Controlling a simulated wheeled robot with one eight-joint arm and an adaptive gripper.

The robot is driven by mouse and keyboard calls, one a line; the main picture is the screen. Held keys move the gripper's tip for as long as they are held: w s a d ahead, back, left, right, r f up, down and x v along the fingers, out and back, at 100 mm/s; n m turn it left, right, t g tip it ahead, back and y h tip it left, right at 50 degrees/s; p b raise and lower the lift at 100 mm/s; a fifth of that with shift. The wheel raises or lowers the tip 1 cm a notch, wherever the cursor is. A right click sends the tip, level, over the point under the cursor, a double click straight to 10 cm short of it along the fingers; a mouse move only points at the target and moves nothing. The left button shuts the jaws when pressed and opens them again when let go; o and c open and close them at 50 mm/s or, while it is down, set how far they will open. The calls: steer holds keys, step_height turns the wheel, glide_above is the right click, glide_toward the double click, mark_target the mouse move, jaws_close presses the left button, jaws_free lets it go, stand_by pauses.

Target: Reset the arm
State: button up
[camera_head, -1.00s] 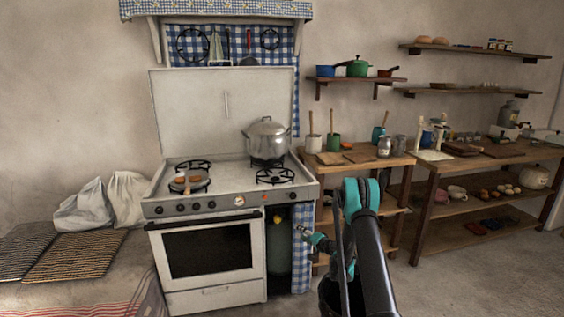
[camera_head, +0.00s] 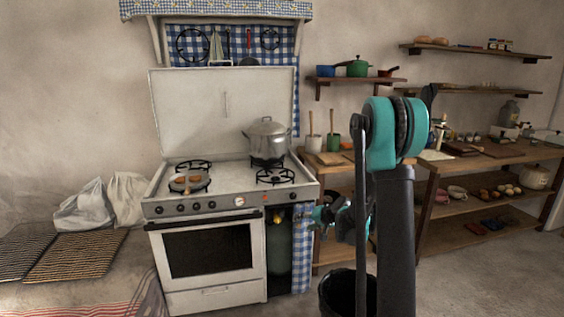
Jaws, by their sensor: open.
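My arm rises at the right of centre, with a black link and a large teal joint at its top. From there it folds down and away to my gripper (camera_head: 313,225), which is small in the picture, in front of the right end of the stove (camera_head: 205,262) and the checked curtain (camera_head: 302,250). The gripper is open and I see nothing held in it. My arm hides part of the wooden workbench behind it.
A lidded metal pot (camera_head: 267,140) and a small pan (camera_head: 190,184) stand on the stove. A wooden table (camera_head: 480,166) with shelves runs along the right wall. Floor at the lower right is clear. A dark round bin-like shape (camera_head: 338,292) shows beside my arm.

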steer(key=s+d+g+h, duration=0.1)
steer(key=s+d+h, duration=0.1)
steer(key=s, duration=1)
steer(key=s+d+n+g+h, duration=0.1)
steer(key=s+d, duration=0.3)
steer(key=s, duration=0.9)
steer(key=s+d+n+g+h, duration=0.1)
steer(key=s+d+h, duration=0.2)
steer(key=s, duration=0.9)
steer(key=shift+s+d+g+h, duration=0.3)
steer(key=shift+s+d+g, duration=0.05)
steer(key=shift+d+g, duration=0.1)
steer(key=shift+r, duration=0.1)
steer(key=shift+c, duration=0.4)
